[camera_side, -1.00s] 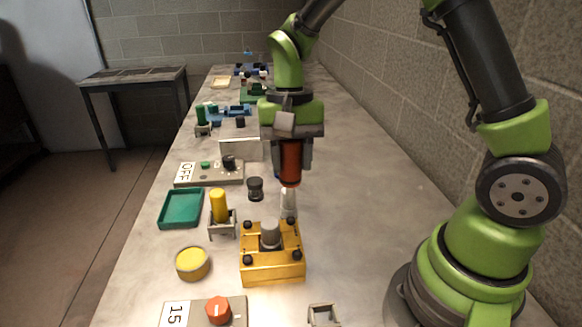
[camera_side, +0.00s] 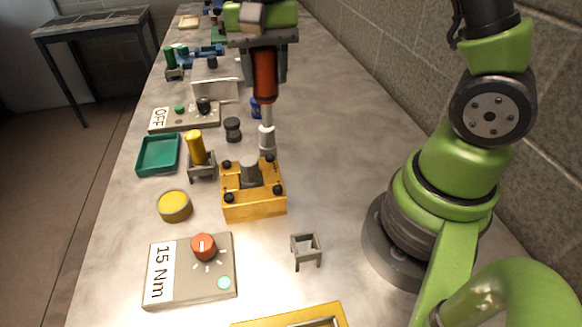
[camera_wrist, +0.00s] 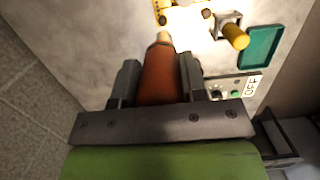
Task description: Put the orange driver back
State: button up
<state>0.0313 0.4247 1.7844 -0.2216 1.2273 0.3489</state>
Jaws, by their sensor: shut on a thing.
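My gripper (camera_side: 265,82) is shut on the orange driver (camera_side: 265,70), its fingers on either side of the handle. The driver hangs upright, with its pale shaft pointing down. Its lower end is at the back right of the yellow block (camera_side: 253,207); I cannot tell whether it touches a bolt there. In the wrist view the orange handle (camera_wrist: 160,82) sits between the two fingers of my gripper (camera_wrist: 158,76). A small grey stand (camera_side: 306,248) is empty, to the right and in front of the yellow block.
A yellow driver (camera_side: 195,147) stands in a grey holder left of the block. A green tray (camera_side: 158,155), a yellow round tin (camera_side: 174,206), a black knob-shaped piece (camera_side: 232,129), an OFF panel (camera_side: 185,117) and a 15 Nm panel (camera_side: 189,285) surround it. The bench right of the block is clear.

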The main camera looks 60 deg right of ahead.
jog(key=s+a+f+n+h, duration=0.1)
jog(key=s+a+f+n, duration=0.2)
jog(key=s+a+n, duration=0.95)
notch_tip(320, 180, down, 10)
jog(key=s+d+m, duration=0.1)
jog(key=s+m, duration=0.1)
jog(key=m, duration=0.1)
jog(key=shift+s+d, duration=0.15)
jog(key=shift+s, duration=0.1)
jog(key=shift+m+g, duration=0.25)
jog(key=shift+g, duration=0.05)
jog(key=o, duration=0.9)
